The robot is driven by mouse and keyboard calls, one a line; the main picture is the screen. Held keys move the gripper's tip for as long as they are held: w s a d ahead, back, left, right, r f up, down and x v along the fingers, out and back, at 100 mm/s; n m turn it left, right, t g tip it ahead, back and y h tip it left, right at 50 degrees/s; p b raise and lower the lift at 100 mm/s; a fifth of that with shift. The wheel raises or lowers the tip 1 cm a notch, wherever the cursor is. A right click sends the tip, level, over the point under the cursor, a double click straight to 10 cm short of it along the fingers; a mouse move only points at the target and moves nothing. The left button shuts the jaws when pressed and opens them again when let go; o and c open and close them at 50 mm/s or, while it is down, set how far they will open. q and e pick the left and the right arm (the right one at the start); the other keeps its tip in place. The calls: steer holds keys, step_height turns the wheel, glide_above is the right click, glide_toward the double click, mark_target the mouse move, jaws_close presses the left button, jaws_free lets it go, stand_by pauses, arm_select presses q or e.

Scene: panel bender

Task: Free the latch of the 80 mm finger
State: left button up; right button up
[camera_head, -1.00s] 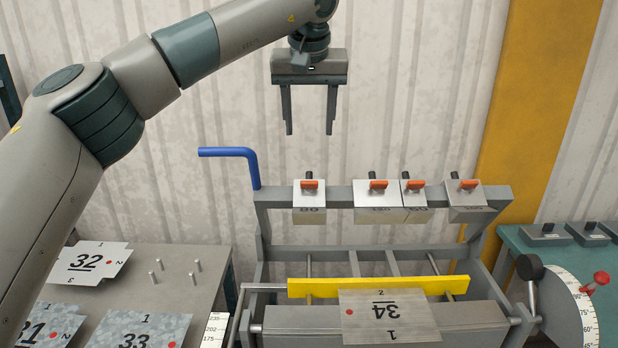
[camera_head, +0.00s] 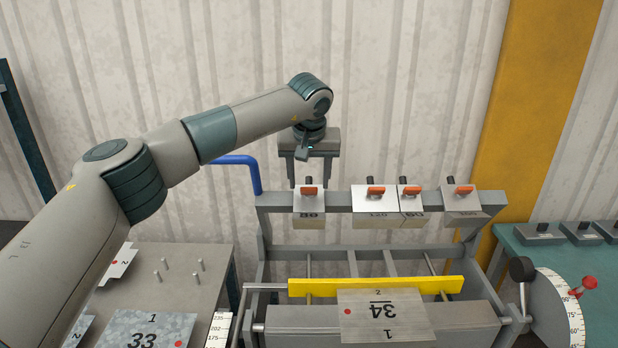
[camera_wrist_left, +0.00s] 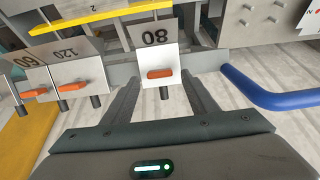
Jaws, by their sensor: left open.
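The 80 mm finger (camera_head: 309,208) is a pale plate marked 80 at the left end of the grey clamp beam, with an orange latch (camera_head: 309,190) and a dark peg on top. It also shows in the left wrist view (camera_wrist_left: 156,55), its orange latch (camera_wrist_left: 160,73) lying crosswise. My left gripper (camera_head: 310,182) is open and points down just behind the top of this finger. In the left wrist view its fingers (camera_wrist_left: 160,88) stand apart either side of the latch, with nothing between them clearly touched. My right gripper is not in view.
Three more fingers with orange latches, including the 120 finger (camera_head: 376,206), sit further right on the beam (camera_head: 338,203). A blue bent handle (camera_head: 245,165) rises at the left. A yellow bar (camera_head: 375,287) and sheet 34 (camera_head: 385,315) lie in front, below.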

mark_target(309, 191)
arm_select(q)
steer(key=shift+p+x, duration=0.35)
steer(key=shift+x, duration=0.95)
steer(key=c, duration=1.1)
steer(key=shift+o, duration=0.2)
